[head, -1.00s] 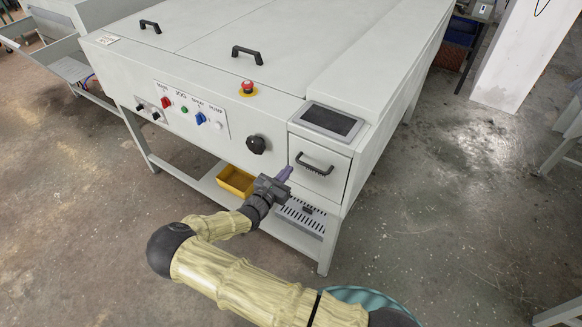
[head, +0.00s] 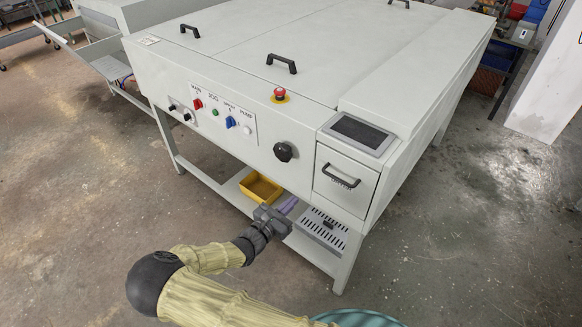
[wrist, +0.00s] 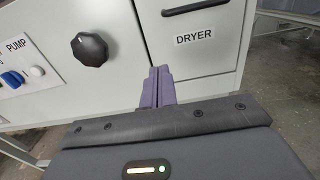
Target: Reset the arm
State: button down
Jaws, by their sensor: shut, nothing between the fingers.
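My gripper (head: 289,205) is in front of the lower shelf of the plate processor (head: 255,130) in the head view. Its purple fingers are closed together with nothing between them. In the wrist view my gripper (wrist: 157,86) points at the front panel, below and between the black knob (wrist: 90,49) and the drawer labelled DRYER (wrist: 195,38). The fingers appear apart from the panel. My arm, in a yellowish sleeve, reaches up from the bottom of the head view.
The dryer drawer (head: 345,182) is closed, with a small screen above it. A yellow bin (head: 261,188) and a slotted metal box (head: 321,237) sit on the lower shelf. A red emergency button (head: 280,95) is on top. Open concrete floor (head: 440,240) lies to the right.

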jog(key=s+d+r+m+g+y, duration=0.2)
jog(key=s+d+r+m+g, duration=0.1)
jog(key=s+d+m+g, duration=0.9)
jog(key=s+d+r+m+y, duration=0.1)
jog(key=s+r+m+y, duration=0.2)
jog(key=r+m, duration=0.4)
jog(key=s+d+r+m+y, duration=0.2)
jog(key=r+m+y, duration=0.4)
jog(key=m, duration=0.3)
jog(key=shift+s+d+r+t, duration=0.3)
jog(key=shift+s+r, duration=0.1)
jog(key=shift+s, duration=0.5)
jog(key=shift+w, duration=0.1)
jog(key=shift+s, duration=0.2)
jog(key=shift+w, duration=0.1)
